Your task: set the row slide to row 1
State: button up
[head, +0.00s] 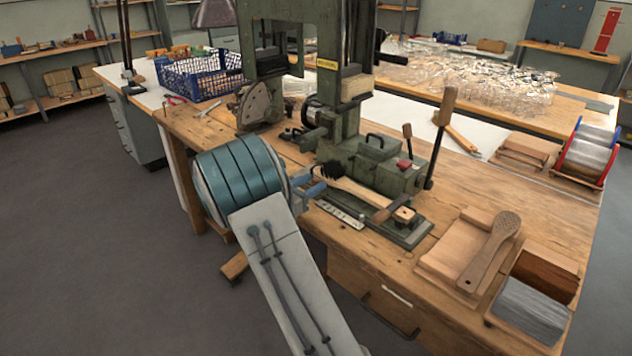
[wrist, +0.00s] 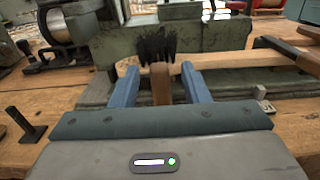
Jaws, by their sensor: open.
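The green tufting machine (head: 375,160) stands on the wooden bench. A pale wooden brush body (head: 365,193) with a black bristle tuft (head: 332,171) lies across its low slide base (head: 412,232). A light scale plate (head: 341,213) lies along the near edge; its marks are too small to read. My gripper (head: 318,187) is at the near left side of the base. In the wrist view, the blue fingers of my gripper (wrist: 160,88) stand open on either side of a brown wooden grip (wrist: 161,84), with the black tuft (wrist: 155,46) behind it. Which row is set cannot be told.
A tall wooden-handled lever (head: 440,125) rises at the machine's right. A wooden tray with a brush (head: 492,250) and a grey bristle block (head: 530,308) sit at front right. A blue crate (head: 198,76) stands behind left. The bench between machine and tray is mostly clear.

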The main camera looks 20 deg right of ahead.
jog(key=shift+x, duration=1.35)
